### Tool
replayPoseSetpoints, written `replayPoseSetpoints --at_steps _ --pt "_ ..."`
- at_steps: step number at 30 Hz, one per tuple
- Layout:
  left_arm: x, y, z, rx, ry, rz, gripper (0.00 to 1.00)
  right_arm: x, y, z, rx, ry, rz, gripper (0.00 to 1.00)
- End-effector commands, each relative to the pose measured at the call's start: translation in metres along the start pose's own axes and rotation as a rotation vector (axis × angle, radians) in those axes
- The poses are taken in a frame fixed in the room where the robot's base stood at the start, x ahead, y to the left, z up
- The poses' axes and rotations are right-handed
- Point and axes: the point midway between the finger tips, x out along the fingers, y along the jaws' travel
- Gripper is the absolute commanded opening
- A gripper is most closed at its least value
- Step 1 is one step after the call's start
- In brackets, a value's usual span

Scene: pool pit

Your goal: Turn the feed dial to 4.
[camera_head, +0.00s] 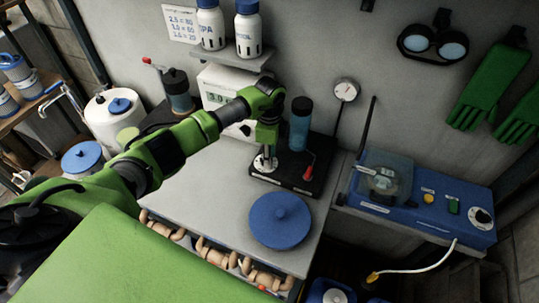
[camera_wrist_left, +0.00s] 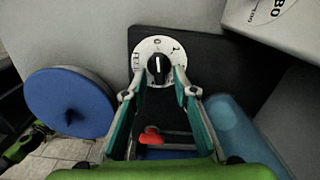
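The feed dial shows in the wrist view as a white disc (camera_wrist_left: 149,45) with a black knob (camera_wrist_left: 158,66) at its middle. A white mark on the knob points up in that view. Lettering on the disc is partly legible; I cannot read which number the mark is at. In the head view the dial (camera_head: 264,165) lies on a black base plate, mostly under my left gripper (camera_head: 267,150). In the wrist view the left gripper (camera_wrist_left: 159,76) is open, with a fingertip on each side of the knob and gaps between. My right gripper is not in view.
A red-handled lever (camera_head: 308,172) and a dark-capped blue cylinder (camera_head: 300,125) stand close beside the dial. A blue round lid (camera_head: 280,220) lies in front on the bench. A blue unit (camera_head: 415,200) with another knob stands right. A white box (camera_head: 218,88) stands behind.

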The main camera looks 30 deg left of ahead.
Motion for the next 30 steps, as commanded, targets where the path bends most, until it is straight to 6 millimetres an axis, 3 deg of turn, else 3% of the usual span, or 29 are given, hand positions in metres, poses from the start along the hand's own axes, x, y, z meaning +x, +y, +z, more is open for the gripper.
replayPoseSetpoints --at_steps 2,5,19,30 --pt "0.0 0.0 0.0 0.0 0.0 0.0 0.26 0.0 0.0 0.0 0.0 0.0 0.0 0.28" --pt "0.0 0.0 0.0 0.0 0.0 0.0 0.0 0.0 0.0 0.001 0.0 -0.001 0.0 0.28" --pt "0.0 0.0 0.0 0.051 0.0 -0.001 0.0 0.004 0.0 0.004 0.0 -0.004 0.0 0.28" --pt "0.001 0.003 0.001 0.317 -0.001 -0.003 0.0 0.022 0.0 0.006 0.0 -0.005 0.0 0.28"
